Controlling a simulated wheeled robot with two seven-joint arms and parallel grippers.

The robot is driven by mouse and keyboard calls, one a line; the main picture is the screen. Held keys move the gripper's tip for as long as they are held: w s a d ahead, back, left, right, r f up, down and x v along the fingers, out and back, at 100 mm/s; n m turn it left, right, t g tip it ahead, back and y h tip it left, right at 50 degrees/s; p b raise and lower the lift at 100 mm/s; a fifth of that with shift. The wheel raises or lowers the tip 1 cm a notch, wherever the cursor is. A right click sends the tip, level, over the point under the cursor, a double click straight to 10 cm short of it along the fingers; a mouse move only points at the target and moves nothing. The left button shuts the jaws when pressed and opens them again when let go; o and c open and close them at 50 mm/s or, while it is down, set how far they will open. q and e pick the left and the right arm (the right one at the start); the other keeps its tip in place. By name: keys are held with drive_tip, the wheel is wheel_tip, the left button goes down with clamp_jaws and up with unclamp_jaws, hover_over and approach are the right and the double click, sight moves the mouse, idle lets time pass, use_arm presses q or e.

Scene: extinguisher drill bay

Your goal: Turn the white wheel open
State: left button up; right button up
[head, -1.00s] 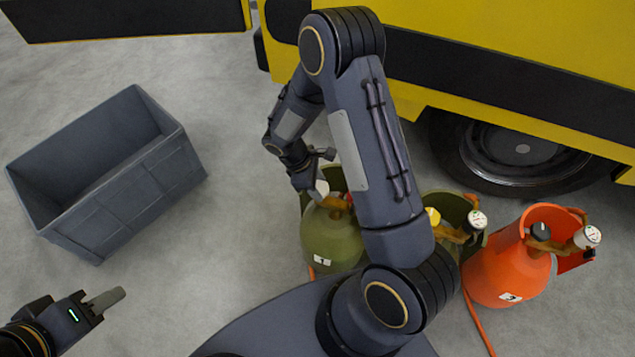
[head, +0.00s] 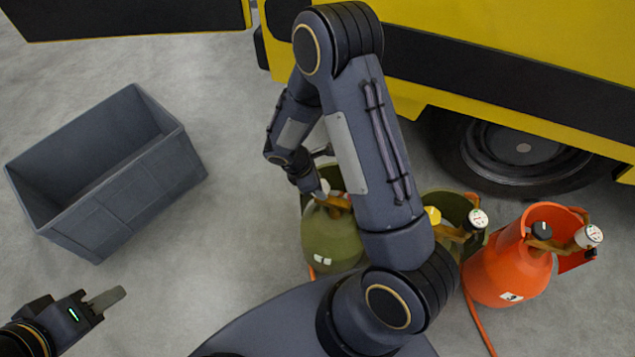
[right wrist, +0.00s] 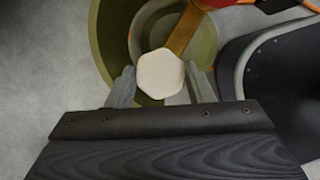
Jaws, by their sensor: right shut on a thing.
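The white wheel (right wrist: 160,73) is a pale, many-sided knob on the brown valve arm of the left green cylinder (head: 331,240). My right gripper (right wrist: 161,86) has one finger on each side of the wheel and is shut on it. In the head view, a sliver of the wheel (head: 325,186) shows beside the right gripper, and my own arm hides part of the cylinder. My left gripper (head: 105,300) is low at the left, away from the cylinders, with nothing seen in it. Its fingers overlap from this angle.
A second green cylinder (head: 438,205) with a yellow knob and an orange cylinder (head: 500,275), both with gauges, stand to the right. A yellow vehicle (head: 520,40) is behind them. An empty grey crate (head: 130,195) is at the left. Floor between crate and cylinders is clear.

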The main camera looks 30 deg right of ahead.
drive_tip(key=o, duration=1)
drive_tip(key=shift+c, duration=0.2)
drive_tip(key=p+v, duration=0.2)
drive_tip(key=v, duration=0.5)
drive_tip(key=shift+r, duration=0.4)
drive_tip(key=shift+a, duration=0.15)
drive_tip(key=s+r+m+t+y, duration=0.75)
drive_tip(key=s+r+m, duration=0.95)
drive_tip(key=r, duration=0.5)
wheel_tip(320, 180, up, 21)
drive_tip(key=p, duration=2.1)
drive_tip(key=shift+s+a+g+y, duration=0.35)
drive_tip(key=shift+s+a, duration=0.05)
drive_tip(key=shift+s, duration=0.05)
